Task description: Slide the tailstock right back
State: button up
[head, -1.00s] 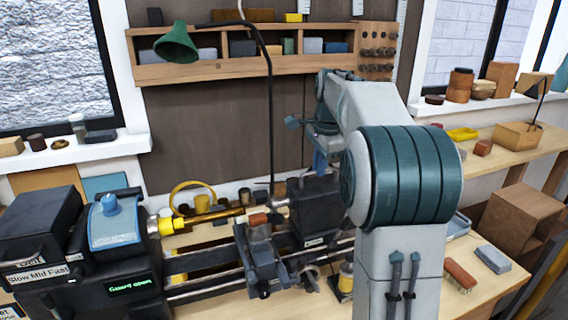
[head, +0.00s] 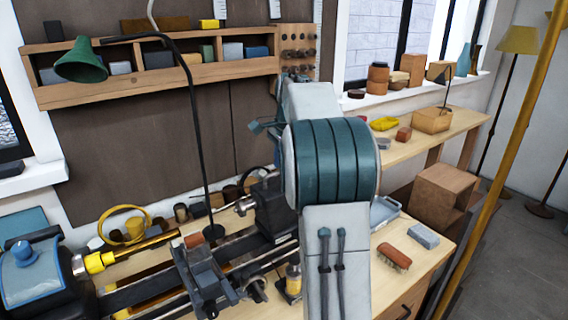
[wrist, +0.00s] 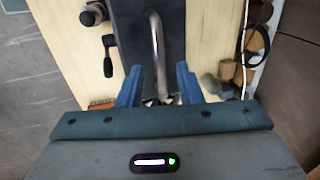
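The dark tailstock (head: 275,208) stands on the lathe's bed rails, right of the carriage (head: 205,275). Its metal nose (head: 242,206) points left, with a clear gap to the brown end of the yellow workpiece (head: 140,248). My arm hides the tailstock's right side and my gripper in the head view. In the wrist view, the dark body of the tailstock (wrist: 130,20) lies ahead, with a curved metal bar (wrist: 155,42) on it. My gripper (wrist: 160,82) has its two blue fingers apart, one each side of the bar's line. Contact cannot be told.
A desk lamp (head: 83,65) arches over the bench behind the lathe. A brush (head: 394,257) and a grey-blue block (head: 424,236) lie at the bench's right end. A black-knobbed handle (wrist: 108,55) sticks out left of the tailstock in the wrist view.

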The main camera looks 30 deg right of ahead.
notch_tip(320, 180, up, 14)
jog(key=s, duration=0.2)
jog(key=shift+s+f, duration=0.2)
jog(key=shift+s, duration=0.15)
jog(key=shift+d, duration=0.1)
dwell(0.3)
